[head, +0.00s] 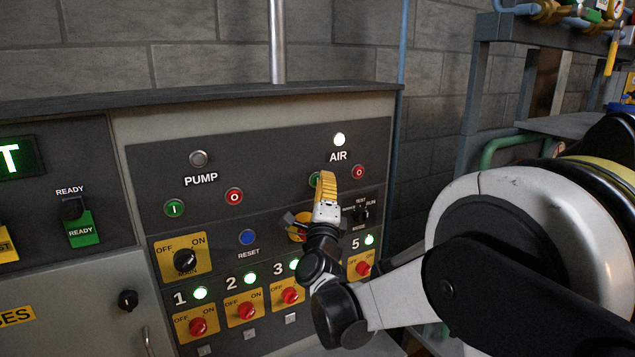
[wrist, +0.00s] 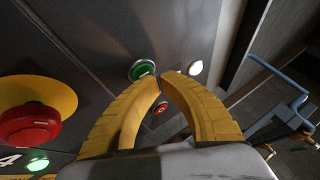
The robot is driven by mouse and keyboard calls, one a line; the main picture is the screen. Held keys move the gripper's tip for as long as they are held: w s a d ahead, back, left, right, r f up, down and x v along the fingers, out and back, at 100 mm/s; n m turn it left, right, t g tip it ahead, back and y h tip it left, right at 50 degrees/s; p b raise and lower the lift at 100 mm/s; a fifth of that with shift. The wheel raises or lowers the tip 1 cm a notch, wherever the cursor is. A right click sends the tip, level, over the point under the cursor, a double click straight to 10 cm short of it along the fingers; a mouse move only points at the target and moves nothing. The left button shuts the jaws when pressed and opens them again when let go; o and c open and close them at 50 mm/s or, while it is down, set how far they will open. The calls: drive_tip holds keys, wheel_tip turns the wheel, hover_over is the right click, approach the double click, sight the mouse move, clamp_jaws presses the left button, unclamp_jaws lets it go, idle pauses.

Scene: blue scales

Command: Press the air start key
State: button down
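The air start key is a round green button (head: 314,180) below the AIR label, partly hidden behind my gripper in the head view. In the wrist view the green button (wrist: 142,69) shows just beyond and left of my fingertips. My gripper (head: 326,176) has yellow ribbed fingers and is in front of the panel. In the wrist view the gripper fingertips (wrist: 161,75) come together with nothing between them. I cannot tell whether they touch the button. The red air stop button (head: 358,172) is to the right; it also shows in the wrist view (wrist: 161,107).
A lit white lamp (head: 340,140) is above the AIR label. A red mushroom button (wrist: 30,126) on a yellow disc is at left in the wrist view. The pump's green button (head: 174,208) and red button (head: 234,196) are farther left. Red rotary switches (head: 246,310) line the lower panel.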

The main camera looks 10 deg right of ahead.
drive_tip(key=shift+s+d, duration=0.1)
drive_tip(key=shift+s, duration=0.3)
drive_tip(key=s, duration=0.2)
drive_tip(key=s+d, duration=0.1)
drive_tip(key=s, duration=0.1)
drive_tip(key=shift+s+d, duration=0.2)
drive_tip(key=shift+s, duration=0.2)
idle(0.5)
